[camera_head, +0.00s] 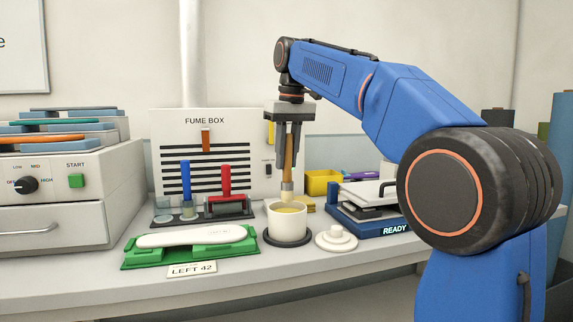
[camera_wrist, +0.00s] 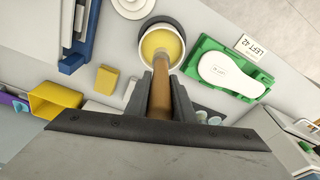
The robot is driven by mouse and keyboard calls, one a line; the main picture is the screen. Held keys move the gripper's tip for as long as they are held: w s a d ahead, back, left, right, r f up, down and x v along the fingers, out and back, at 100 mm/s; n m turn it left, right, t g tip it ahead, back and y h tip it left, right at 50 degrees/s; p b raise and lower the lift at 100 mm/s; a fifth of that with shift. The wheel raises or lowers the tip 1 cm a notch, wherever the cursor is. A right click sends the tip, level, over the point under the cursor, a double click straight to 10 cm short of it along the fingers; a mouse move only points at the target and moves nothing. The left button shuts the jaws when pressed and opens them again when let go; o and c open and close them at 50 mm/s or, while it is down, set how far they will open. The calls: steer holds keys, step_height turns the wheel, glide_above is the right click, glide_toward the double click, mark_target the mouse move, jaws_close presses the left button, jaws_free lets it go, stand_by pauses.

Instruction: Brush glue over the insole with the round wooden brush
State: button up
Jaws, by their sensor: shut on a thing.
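My gripper (camera_head: 289,148) is shut on the handle of the round wooden brush (camera_head: 288,170), which hangs nearly upright, bristles down. The brush is over a white pot (camera_head: 287,224) of yellow glue (camera_head: 287,211). I cannot tell whether the bristles touch the glue. The wrist view shows the gripper (camera_wrist: 163,80), the brush handle (camera_wrist: 161,98) and the pot's glue (camera_wrist: 152,44). The white insole (camera_head: 190,236) lies on a green holder (camera_head: 135,259) left of the pot, behind a "LEFT 42" label. The insole (camera_wrist: 225,72) also shows at the right in the wrist view.
A white lid (camera_head: 336,239) lies right of the pot. A fume box (camera_head: 205,135) with blue and red handled tools (camera_head: 226,182) stands behind. A blue device marked READY (camera_head: 385,222) and a yellow bin (camera_head: 322,182) are right. A machine (camera_head: 60,197) stands left.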

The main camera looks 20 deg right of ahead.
mark_target(287, 143)
steer(key=shift+r, duration=1.75)
